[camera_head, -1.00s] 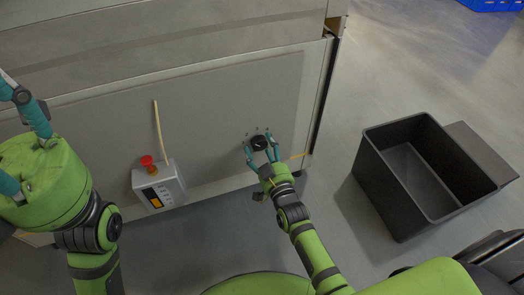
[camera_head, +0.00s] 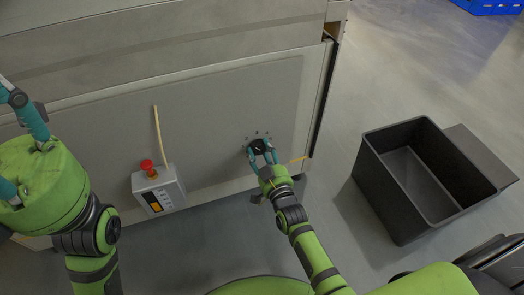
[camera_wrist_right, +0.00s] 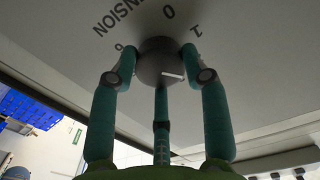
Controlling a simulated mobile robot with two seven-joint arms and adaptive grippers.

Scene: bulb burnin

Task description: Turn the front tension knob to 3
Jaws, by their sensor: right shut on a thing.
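The front tension knob (camera_head: 258,146) is a dark round knob on the grey front panel (camera_head: 215,110), with small marks around it. In the right wrist view the knob (camera_wrist_right: 158,66) shows a short white line at the right of its face. The numbers 0 and 1 and part of the word "TENSION" are printed beside it. My right gripper (camera_head: 262,152) is shut on the knob, with teal fingers on both sides and a third below in the wrist view. My left gripper (camera_head: 12,135) is at the left edge, fingers spread and empty, partly cut off.
A control box (camera_head: 158,190) with a red button (camera_head: 147,165) stands left of the knob, with a pale rod above it. An empty dark bin (camera_head: 372,195) stands on the floor at the right. A blue crate (camera_head: 490,5) is at the top right.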

